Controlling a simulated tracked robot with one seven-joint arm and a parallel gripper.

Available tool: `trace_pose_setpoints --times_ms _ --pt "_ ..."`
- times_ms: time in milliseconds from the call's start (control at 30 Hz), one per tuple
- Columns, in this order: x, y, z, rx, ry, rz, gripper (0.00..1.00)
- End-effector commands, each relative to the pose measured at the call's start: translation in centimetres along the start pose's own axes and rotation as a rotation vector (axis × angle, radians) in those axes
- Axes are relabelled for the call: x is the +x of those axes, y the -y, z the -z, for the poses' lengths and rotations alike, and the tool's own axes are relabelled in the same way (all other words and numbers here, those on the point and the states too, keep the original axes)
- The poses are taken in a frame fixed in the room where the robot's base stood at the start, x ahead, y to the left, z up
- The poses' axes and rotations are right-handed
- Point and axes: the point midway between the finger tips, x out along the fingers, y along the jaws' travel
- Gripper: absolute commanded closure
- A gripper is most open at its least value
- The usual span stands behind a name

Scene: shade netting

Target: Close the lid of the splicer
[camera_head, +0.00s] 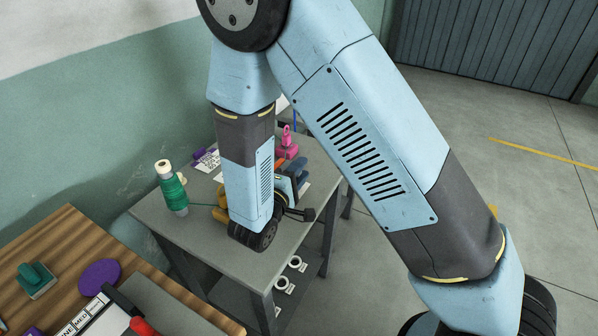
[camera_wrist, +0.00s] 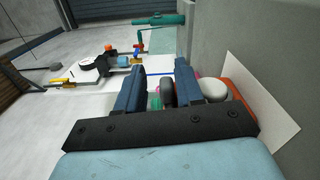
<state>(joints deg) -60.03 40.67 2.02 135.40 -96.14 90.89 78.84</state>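My gripper (camera_wrist: 158,82) shows in the wrist view as two blue fingers standing apart. A dark rounded thing (camera_wrist: 167,93) shows between them, nearer the right finger; I cannot tell whether it touches. A yellow-orange thing (camera_head: 220,213) peeks out at my forearm's left.
A green thread spool (camera_head: 174,190) stands at the grey table's left. A pink thing (camera_head: 287,147) is at the back. White rings (camera_head: 284,284) are on a lower shelf. A wooden table (camera_head: 62,240) is at lower left. In the wrist view, a grey wall (camera_wrist: 237,45) rises at right.

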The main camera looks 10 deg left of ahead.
Motion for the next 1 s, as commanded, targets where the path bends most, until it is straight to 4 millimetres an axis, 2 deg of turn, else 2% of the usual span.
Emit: trace_pose_setpoints --times_ms 267,433,1000 --pt "-0.1 0.0 0.0 0.0 0.0 0.0 0.59" --pt "-1.2 0.0 0.1 0.0 -0.003 0.001 0.59" --pt "-11.6 0.1 0.1 0.0 -0.004 0.0 0.59"
